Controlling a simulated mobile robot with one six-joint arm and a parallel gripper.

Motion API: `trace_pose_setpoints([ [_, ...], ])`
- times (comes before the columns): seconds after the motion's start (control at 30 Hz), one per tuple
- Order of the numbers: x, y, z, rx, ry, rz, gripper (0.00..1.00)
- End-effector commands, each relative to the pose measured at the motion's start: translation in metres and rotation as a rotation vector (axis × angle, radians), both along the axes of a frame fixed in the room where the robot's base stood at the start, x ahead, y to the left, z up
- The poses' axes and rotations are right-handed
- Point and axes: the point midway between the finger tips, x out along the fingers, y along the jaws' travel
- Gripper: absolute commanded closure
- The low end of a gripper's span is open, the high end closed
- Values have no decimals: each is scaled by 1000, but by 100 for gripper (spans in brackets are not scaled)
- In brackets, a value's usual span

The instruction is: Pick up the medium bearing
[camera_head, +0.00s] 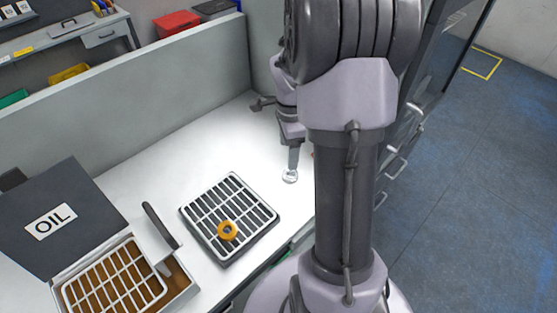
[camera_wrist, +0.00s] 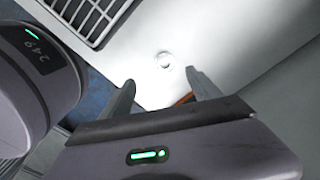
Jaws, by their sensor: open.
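A small silvery ring-shaped bearing (camera_head: 290,177) lies on the white worktop, right of the slatted grey tray. In the wrist view, it is the pale ring (camera_wrist: 165,60) just beyond the fingertips and roughly between them. My gripper (camera_wrist: 160,79) is open and empty, its two fingers apart. In the head view it is above the worktop close to the bearing, partly hidden by my arm. An orange ring with a dark centre (camera_head: 228,231) lies on the slatted tray. I cannot tell the bearings' sizes for sure.
The slatted tray (camera_head: 197,222) also shows in the wrist view (camera_wrist: 87,15). A grey partition (camera_head: 130,105) stands behind. The worktop (camera_head: 165,165) is bare behind the tray.

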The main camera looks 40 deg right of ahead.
Motion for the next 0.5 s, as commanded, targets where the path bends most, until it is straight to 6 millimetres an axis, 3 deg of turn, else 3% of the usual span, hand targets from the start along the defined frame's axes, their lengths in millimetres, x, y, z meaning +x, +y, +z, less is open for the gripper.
trace_pose_setpoints([
  [0.03, -1, 0, -22, 2, 4, 0, 28],
  [0.13, -1, 0, -46, 1, 3, 1, 28],
  [0.37, 0, -2, -69, 0, 1, 2, 28],
  [0.5, 0, -9, -94, 1, 2, 2, 28],
])
